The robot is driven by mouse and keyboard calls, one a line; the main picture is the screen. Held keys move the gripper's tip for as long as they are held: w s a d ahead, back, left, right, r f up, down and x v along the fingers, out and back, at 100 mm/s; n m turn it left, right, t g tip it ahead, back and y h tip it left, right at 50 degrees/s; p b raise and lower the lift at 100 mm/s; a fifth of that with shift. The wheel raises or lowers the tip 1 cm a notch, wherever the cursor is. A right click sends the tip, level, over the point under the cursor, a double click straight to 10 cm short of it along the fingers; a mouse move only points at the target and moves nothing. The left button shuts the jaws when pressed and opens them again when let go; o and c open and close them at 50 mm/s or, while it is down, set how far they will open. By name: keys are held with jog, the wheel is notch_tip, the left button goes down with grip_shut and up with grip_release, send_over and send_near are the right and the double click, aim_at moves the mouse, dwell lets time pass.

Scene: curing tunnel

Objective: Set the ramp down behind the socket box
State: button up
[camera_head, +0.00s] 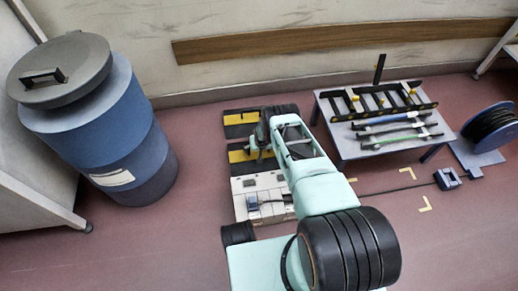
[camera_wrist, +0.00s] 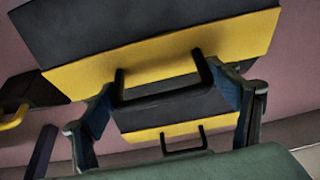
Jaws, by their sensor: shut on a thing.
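My gripper (camera_wrist: 166,84) is shut on the handle (camera_wrist: 160,70) of a black ramp with a yellow band (camera_wrist: 225,38), which fills the upper wrist view. In the head view my gripper (camera_head: 261,143) is at the held ramp (camera_head: 238,156), partly hidden by my arm. I cannot tell whether this ramp touches the floor. A second similar ramp (camera_head: 240,118) lies farther back near the wall; it also shows low in the wrist view (camera_wrist: 180,131). A small blue-grey box (camera_head: 447,179), apparently the socket box, sits on the floor at right with a cable.
A table (camera_head: 345,143) with tools and a dark rack (camera_head: 375,103) stands right of my arm. A cable reel (camera_head: 490,130) is at far right. Yellow corner marks (camera_head: 425,204) lie on clear floor near the box. A blue drum (camera_head: 105,130) stands at left.

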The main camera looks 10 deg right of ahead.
jog(key=shift+w+f, duration=0.15)
jog(key=shift+f, duration=0.2)
dwell(0.3)
jog(key=o, duration=2)
jog(key=shift+o, duration=0.6)
jog(key=shift+s+f, duration=0.2)
jog(key=shift+s, duration=0.05)
jog(key=shift+r, duration=0.35)
jog(key=shift+s+r, duration=0.2)
jog(key=shift+r, duration=0.4)
jog(key=v, duration=1)
jog(key=shift+r, duration=0.15)
